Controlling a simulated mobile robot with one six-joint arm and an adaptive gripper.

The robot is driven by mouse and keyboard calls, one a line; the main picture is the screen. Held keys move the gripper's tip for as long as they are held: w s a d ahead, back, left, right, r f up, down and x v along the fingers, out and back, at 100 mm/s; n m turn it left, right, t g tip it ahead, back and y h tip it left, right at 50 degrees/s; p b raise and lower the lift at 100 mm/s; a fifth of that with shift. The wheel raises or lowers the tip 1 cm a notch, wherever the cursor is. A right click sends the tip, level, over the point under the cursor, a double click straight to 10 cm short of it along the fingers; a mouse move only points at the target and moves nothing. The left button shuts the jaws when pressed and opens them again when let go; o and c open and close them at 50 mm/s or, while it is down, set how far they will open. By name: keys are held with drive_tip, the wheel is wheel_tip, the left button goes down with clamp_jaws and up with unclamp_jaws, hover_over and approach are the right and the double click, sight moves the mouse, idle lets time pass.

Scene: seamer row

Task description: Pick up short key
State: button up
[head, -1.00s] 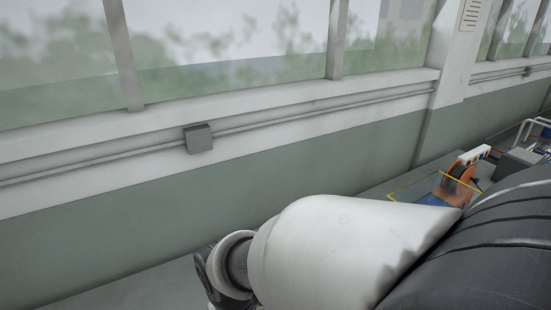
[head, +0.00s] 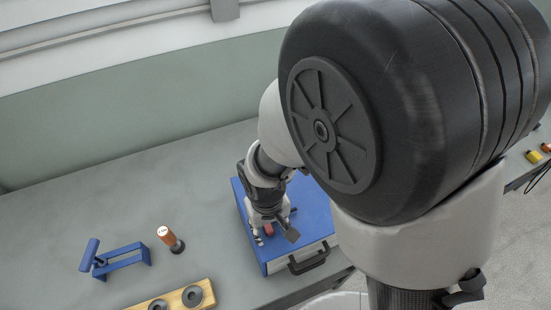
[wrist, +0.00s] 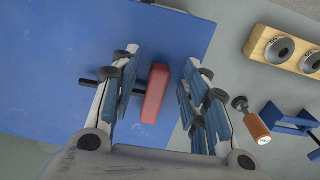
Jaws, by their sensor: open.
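A key with a red handle (wrist: 156,92) and a thin black shaft (wrist: 88,82) lies on the blue case; I take it for the short key. In the wrist view my gripper (wrist: 165,64) is open, with one finger on each side of the red handle. The left finger hides part of the shaft. I see gaps beside the handle, but cannot tell the height between the fingers and the case. In the head view my gripper (head: 270,222) is low over the case, with a bit of red (head: 268,231) showing at it.
The blue case (head: 316,208) with a black handle lies on the grey bench (head: 70,200). To its left are a blue clamp-like tool (head: 122,258), an orange-topped plug (head: 165,235) and a wooden block with dark rings (head: 175,299). The bench between is clear.

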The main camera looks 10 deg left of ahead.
drive_tip(key=shift+c, duration=0.4)
clamp_jaws()
